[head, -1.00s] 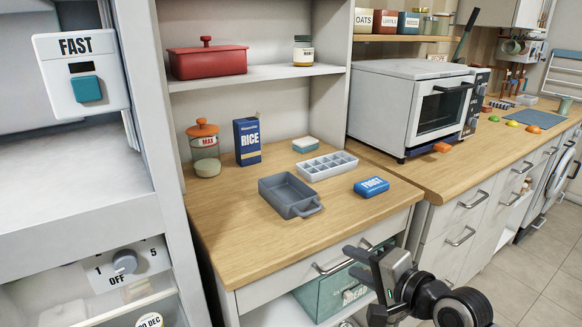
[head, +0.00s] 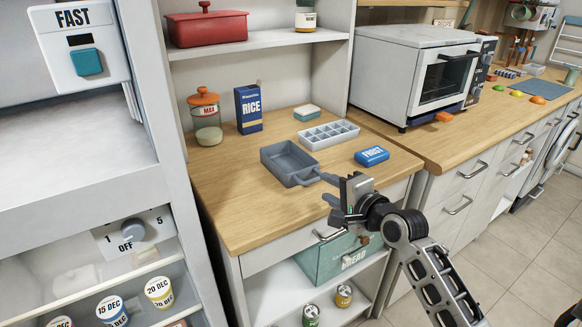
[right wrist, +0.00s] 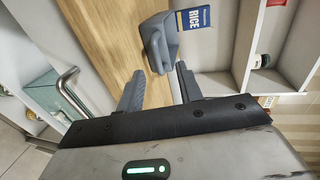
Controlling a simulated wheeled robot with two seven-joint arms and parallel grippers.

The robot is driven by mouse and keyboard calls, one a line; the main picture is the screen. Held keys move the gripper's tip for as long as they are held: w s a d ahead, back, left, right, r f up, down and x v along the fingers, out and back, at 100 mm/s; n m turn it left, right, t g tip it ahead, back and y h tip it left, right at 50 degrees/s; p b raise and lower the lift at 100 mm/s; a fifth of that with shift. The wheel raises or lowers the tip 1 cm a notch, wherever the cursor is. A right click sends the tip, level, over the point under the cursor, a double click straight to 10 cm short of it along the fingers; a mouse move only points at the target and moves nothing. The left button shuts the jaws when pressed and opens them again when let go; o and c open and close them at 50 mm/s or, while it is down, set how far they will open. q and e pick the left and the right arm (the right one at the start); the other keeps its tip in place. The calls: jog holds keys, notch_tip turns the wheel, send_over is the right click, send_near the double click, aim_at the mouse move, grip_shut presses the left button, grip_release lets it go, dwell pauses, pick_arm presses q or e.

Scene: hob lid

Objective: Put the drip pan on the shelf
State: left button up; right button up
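The grey drip pan (head: 285,157) sits on the wooden worktop, its loop handle (head: 307,178) facing the front right. It also shows in the right wrist view (right wrist: 161,40), beyond the fingertips. My right gripper (head: 326,189) is just in front of the handle in the head view. In the right wrist view its two fingers (right wrist: 159,80) are spread apart with nothing between them. The shelf (head: 262,41) is above the worktop at the back, holding a red lidded pot (head: 206,29) and a jar (head: 306,17). My left gripper is not in view.
On the worktop are an orange-lidded jar (head: 206,118), a blue rice box (head: 248,109), an ice tray (head: 329,135), a small teal-and-white block (head: 307,113) and a blue box (head: 372,156). The shelf is clear between pot and jar. A white oven (head: 415,75) stands right.

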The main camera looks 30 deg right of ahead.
aim_at(315, 179)
jog(key=x, duration=0.5)
jog(key=shift+d+f, duration=0.25)
jog(key=shift+d, duration=0.05)
jog(key=shift+s, duration=0.1)
grip_shut()
jog(key=shift+r, duration=0.2)
